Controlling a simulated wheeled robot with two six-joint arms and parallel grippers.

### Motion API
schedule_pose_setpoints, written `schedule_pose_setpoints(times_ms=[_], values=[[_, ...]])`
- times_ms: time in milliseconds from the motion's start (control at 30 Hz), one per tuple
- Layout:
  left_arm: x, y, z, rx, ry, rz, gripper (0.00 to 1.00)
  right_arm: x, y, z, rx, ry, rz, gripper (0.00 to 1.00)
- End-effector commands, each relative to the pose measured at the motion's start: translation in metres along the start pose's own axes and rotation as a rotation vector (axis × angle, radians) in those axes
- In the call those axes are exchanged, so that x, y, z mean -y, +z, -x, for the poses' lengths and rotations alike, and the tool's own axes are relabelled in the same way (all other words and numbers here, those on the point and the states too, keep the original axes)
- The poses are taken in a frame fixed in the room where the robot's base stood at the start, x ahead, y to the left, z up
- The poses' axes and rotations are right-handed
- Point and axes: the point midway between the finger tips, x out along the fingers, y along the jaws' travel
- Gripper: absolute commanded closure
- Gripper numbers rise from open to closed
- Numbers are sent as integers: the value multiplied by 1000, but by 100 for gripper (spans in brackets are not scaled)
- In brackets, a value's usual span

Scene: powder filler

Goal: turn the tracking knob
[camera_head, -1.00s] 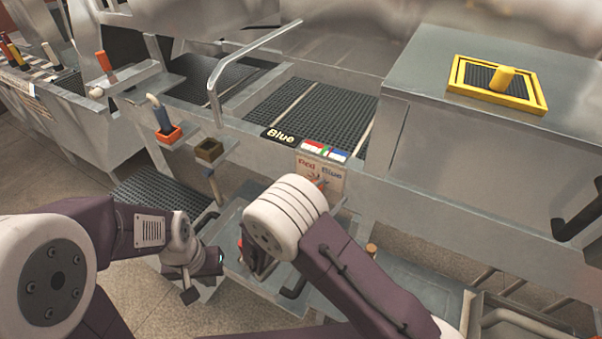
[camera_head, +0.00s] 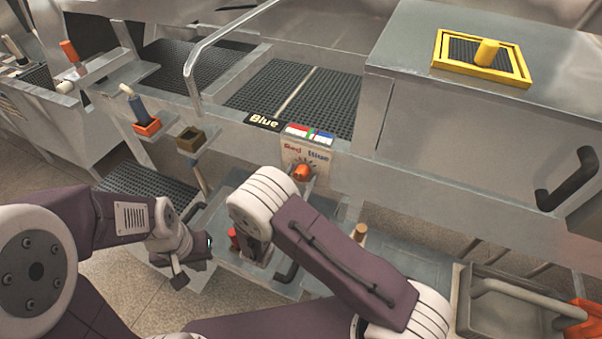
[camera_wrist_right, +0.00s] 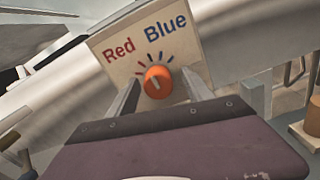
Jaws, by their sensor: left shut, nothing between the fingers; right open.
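The tracking knob is an orange round knob (camera_head: 302,172) on a pale panel (camera_head: 306,154) marked "Red" and "Blue" with tick marks around it. In the right wrist view the knob (camera_wrist_right: 157,82) appears between the two fingertips of my right gripper (camera_wrist_right: 160,92), which is open. I cannot tell whether the fingers reach around the knob or stop short of it. My left gripper (camera_head: 186,272) is shut and empty, low at the left, well away from the panel.
A metal rail (camera_head: 222,42) rises at the upper left. A yellow-framed plate (camera_head: 482,58) lies on the box at right. A dark handle (camera_head: 567,180) juts out below it.

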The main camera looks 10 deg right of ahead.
Motion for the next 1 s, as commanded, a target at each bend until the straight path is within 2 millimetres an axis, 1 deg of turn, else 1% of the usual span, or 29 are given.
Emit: schedule_pose_setpoints(times_ms=[100,333,367,400,467,500,533,567,767,1000], values=[[0,0,2,0,0,0,100,0,0,-8,0,0,0,41],[0,0,1,0,0,0,100,0,0,-8,0,1,0,41],[0,0,1,0,0,0,100,0,0,-8,0,1,0,49],[0,0,1,0,0,0,100,0,0,-8,0,1,0,60],[0,0,1,0,0,0,100,0,0,-8,0,1,0,77],[0,0,1,0,0,0,100,0,0,-8,0,1,0,88],[0,0,1,0,0,0,100,0,0,-8,0,0,0,96],[0,0,1,0,0,0,100,0,0,-8,0,0,0,100],[0,0,-1,0,0,0,100,0,-1,-8,0,0,-18,100],[0,2,-15,0,0,0,100,1,-4,-8,-1,0,-135,100]])
